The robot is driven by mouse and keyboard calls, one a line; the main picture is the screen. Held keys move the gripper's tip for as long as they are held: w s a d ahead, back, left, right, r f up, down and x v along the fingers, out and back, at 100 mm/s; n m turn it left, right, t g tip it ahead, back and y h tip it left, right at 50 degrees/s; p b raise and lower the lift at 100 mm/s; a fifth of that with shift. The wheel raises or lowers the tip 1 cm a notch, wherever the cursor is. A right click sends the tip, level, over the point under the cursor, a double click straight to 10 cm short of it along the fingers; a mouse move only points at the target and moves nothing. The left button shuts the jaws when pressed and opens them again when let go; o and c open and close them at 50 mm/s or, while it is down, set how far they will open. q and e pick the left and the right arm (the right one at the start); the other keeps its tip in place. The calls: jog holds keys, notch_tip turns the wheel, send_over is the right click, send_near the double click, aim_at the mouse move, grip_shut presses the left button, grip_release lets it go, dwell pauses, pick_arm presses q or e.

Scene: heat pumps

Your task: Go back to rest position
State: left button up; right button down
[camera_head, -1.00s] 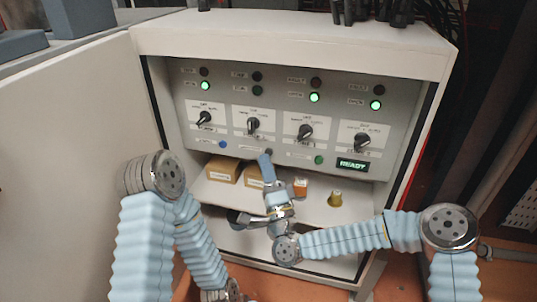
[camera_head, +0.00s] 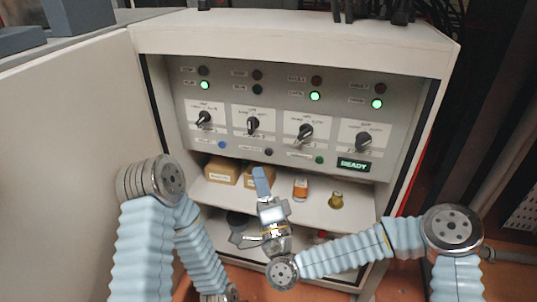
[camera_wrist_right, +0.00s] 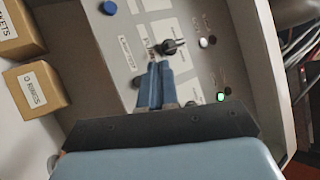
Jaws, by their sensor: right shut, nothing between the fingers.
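My right gripper (camera_head: 261,182) is in front of the cabinet's shelf, below the control panel (camera_head: 292,120). Its blue fingers are closed together with nothing between them. In the right wrist view, the closed fingers (camera_wrist_right: 155,85) point toward the panel, near a black rotary knob (camera_wrist_right: 170,46). In the head view the fingertips are apart from the panel. My left arm (camera_head: 150,215) comes in from the lower left, and its gripper is out of view below the frame.
The grey cabinet door (camera_head: 70,150) stands open at left. On the shelf (camera_head: 305,212) are cardboard boxes (camera_head: 222,170), an orange-labelled container (camera_head: 300,188) and a small yellowish item (camera_head: 336,200). A READY display (camera_head: 354,165) is lit, as are several green lamps.

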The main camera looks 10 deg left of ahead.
dwell(0.5)
notch_tip(320, 180, down, 15)
jog(key=d+n+g, duration=0.2)
jog(key=n+g, duration=0.4)
jog(key=g, duration=0.1)
jog(key=s+d+f+n+g+h, duration=0.1)
jog(key=s+d+f+g+h, duration=0.25)
jog(key=d+f, duration=0.5)
jog(key=s+d+f+n+g+h, duration=0.25)
jog(key=s+d+f+g, duration=0.3)
jog(key=f, duration=0.65)
jog(key=s+d+f+m+g+h, duration=0.1)
jog(key=s+d+f+g+h, duration=0.3)
jog(key=s+d, duration=0.6)
notch_tip(320, 180, up, 15)
jog(key=y+p, duration=0.1)
jog(key=p, duration=1.5)
jog(key=shift+w+f, duration=0.2)
jog(key=shift+w, duration=0.1)
